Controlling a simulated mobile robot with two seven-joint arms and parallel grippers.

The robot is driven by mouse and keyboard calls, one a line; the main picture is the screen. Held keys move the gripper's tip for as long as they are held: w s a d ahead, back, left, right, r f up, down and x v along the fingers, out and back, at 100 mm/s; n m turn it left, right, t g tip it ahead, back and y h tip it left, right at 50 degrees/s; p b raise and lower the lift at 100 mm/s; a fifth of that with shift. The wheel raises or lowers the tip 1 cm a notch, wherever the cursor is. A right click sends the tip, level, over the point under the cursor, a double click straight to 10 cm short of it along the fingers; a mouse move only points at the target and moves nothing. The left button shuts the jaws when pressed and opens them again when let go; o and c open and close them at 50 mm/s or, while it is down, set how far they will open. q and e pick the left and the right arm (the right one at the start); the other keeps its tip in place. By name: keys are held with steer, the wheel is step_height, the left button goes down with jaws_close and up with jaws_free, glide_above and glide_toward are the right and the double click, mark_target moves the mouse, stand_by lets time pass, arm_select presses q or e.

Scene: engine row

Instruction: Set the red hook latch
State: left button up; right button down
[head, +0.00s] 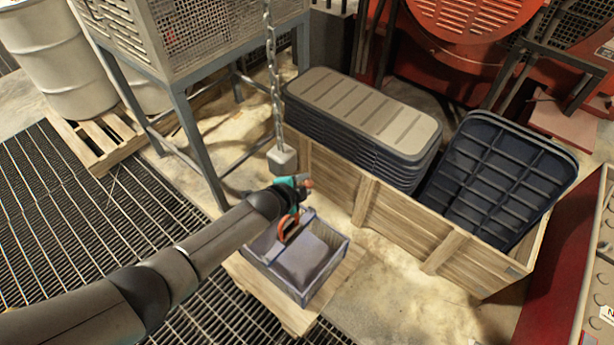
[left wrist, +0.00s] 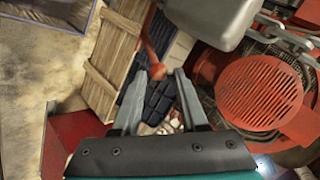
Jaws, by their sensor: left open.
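A grey block (head: 282,158) hangs on a chain, with an orange-red hook (head: 288,228) below it, partly hidden by my left arm. My left gripper (head: 303,182), teal at its body, is beside the hook, just under the block. In the left wrist view its two fingers (left wrist: 160,76) are apart. A red lever with a rounded end, seemingly the red latch (left wrist: 157,71), shows between the fingertips; I cannot tell whether they touch it. A small red end of it (head: 308,184) shows at the gripper in the head view. My right gripper is not in view.
A blue-grey open crate (head: 328,278) with a grey load (head: 301,262) stands on a wooden pallet below the hook. The chain (head: 273,75) hangs above. A wooden bin (head: 385,215) with dark lids stands to the right, and a metal frame (head: 190,140) behind left.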

arm_select(q)
steer(key=shift+p+v, duration=0.8)
steer(key=shift+v, duration=0.2)
steer(key=shift+s+a+r+b, duration=0.1)
steer(key=shift+b, duration=0.25)
steer(key=shift+v, duration=0.8)
